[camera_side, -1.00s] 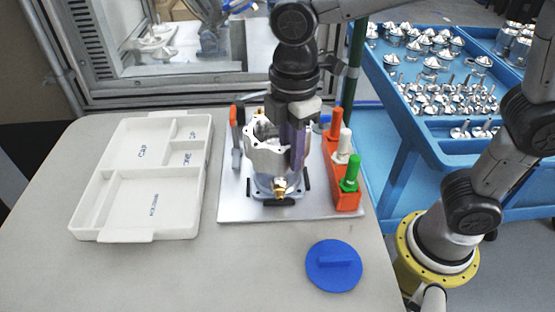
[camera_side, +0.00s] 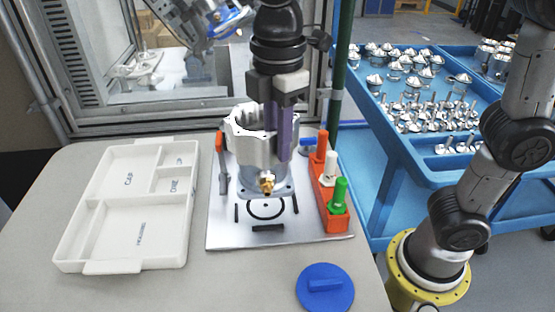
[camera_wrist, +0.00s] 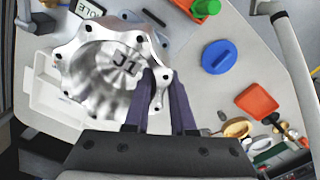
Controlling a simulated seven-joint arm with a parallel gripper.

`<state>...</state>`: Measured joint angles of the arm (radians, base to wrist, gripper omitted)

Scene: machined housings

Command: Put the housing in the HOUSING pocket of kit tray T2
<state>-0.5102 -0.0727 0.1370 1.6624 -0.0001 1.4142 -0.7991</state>
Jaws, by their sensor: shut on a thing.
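The housing (camera_side: 252,140) is a silver, scalloped metal body with a blue-grey flanged base and a brass fitting low on its front. My gripper (camera_side: 280,155) is shut on its right wall and holds it upright above the fixture plate (camera_side: 225,235). In the wrist view the housing (camera_wrist: 100,75) shows its open bore and a "J1" mark, with my gripper's purple fingers (camera_wrist: 160,105) at its wall. The white kit tray (camera_side: 122,267) lies to the left; its large front pocket (camera_side: 140,238) bears small text that looks like HOUSING and is empty. I see no T2 mark.
An orange block (camera_side: 326,195) with red, white and green plugs stands at the plate's right. A blue disc with a handle (camera_side: 325,288) lies in front. A grey-and-orange clamp (camera_side: 222,165) stands at the plate's left. Bare table lies between plate and tray.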

